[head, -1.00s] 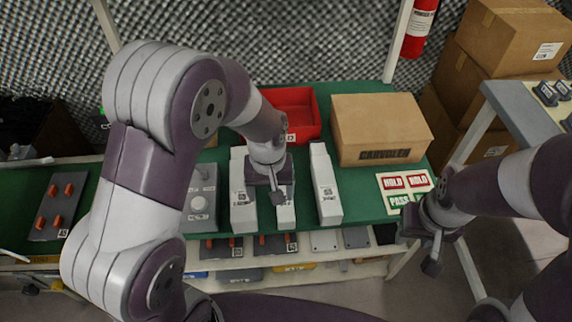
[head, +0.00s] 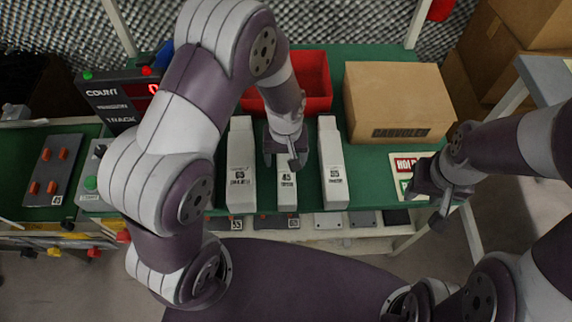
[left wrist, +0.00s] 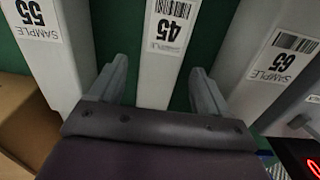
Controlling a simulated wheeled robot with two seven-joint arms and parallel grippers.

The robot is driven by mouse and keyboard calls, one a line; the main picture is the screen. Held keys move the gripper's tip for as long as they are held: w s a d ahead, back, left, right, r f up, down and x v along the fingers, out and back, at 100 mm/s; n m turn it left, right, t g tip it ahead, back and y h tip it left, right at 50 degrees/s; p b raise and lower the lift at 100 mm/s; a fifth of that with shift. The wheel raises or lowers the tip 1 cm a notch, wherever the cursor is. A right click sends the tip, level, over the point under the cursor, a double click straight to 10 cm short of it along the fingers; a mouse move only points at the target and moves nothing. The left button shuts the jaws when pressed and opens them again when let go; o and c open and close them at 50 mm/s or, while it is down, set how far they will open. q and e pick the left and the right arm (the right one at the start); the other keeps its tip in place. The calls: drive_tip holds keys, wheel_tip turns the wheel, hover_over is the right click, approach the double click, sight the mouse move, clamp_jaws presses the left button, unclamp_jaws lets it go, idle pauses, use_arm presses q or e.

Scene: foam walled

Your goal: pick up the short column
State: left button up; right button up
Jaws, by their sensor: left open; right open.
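In the left wrist view my open left fingers (left wrist: 158,80) are on either side of the short column, with green gaps between. I cannot tell how high they are above the bench. My right gripper (head: 432,192) is open and empty at the bench's right end.
Longer columns labelled 65 (head: 240,160) and 55 (head: 331,160) flank it closely. A red bin (head: 318,82) and a cardboard box (head: 395,103) stand behind. A count display (head: 112,105) stands at the left, near a grey box with a green button (head: 91,183).

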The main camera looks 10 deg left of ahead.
use_arm(q)
wheel_tip(320, 180, down, 3)
drive_tip(key=shift+r, duration=0.2)
clamp_jaws()
